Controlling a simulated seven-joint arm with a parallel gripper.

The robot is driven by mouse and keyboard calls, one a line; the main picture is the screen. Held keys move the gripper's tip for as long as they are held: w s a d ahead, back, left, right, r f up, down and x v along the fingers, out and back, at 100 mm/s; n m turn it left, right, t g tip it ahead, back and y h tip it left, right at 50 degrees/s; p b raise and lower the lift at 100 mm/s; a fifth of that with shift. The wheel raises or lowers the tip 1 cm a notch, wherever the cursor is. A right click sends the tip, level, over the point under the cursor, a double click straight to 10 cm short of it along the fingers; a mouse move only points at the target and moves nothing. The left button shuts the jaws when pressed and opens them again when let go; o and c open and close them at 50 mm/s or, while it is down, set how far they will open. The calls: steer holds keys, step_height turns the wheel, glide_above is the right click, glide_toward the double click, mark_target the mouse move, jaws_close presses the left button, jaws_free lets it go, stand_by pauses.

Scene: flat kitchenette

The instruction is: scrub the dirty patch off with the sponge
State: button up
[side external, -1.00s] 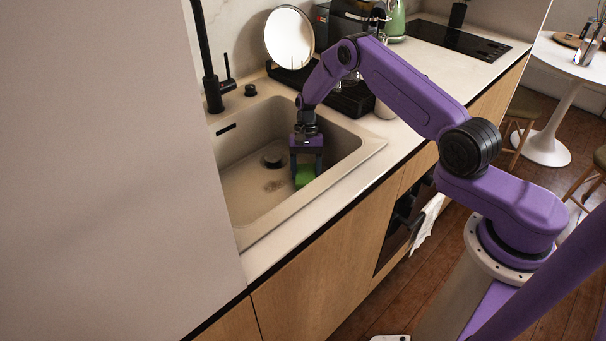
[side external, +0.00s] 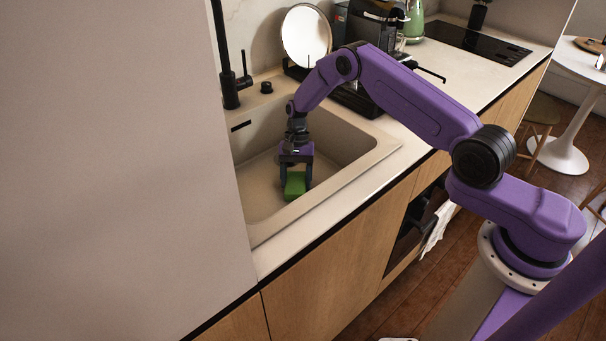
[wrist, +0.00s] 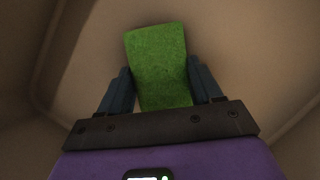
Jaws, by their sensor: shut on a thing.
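A green sponge (side external: 295,187) is down in the beige sink (side external: 262,200), low over or on its floor; contact is hard to judge. My gripper (side external: 296,180) points down and is shut on the sponge, one dark finger on each side. In the wrist view the sponge (wrist: 158,50) sits between the fingers of my gripper (wrist: 160,82), its far end sticking out past them. The dirty patch does not show in either view now; the sponge and gripper cover the part of the sink floor where it showed earlier.
The sink walls surround my gripper, with the front rim (side external: 325,191) close by. A black faucet (side external: 229,60) stands at the back left. The counter to the right of the sink is partly clear.

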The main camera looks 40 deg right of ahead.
mark_target(287, 187)
steer(key=a, duration=0.3)
steer(key=shift+a, duration=0.2)
steer(key=shift+w+f, duration=0.1)
steer(key=shift+w, duration=0.95)
steer(key=shift+w+d, duration=0.1)
steer(key=shift+d, duration=5.65)
step_height(287, 187, up, 8)
steer(key=shift+a, duration=0.2)
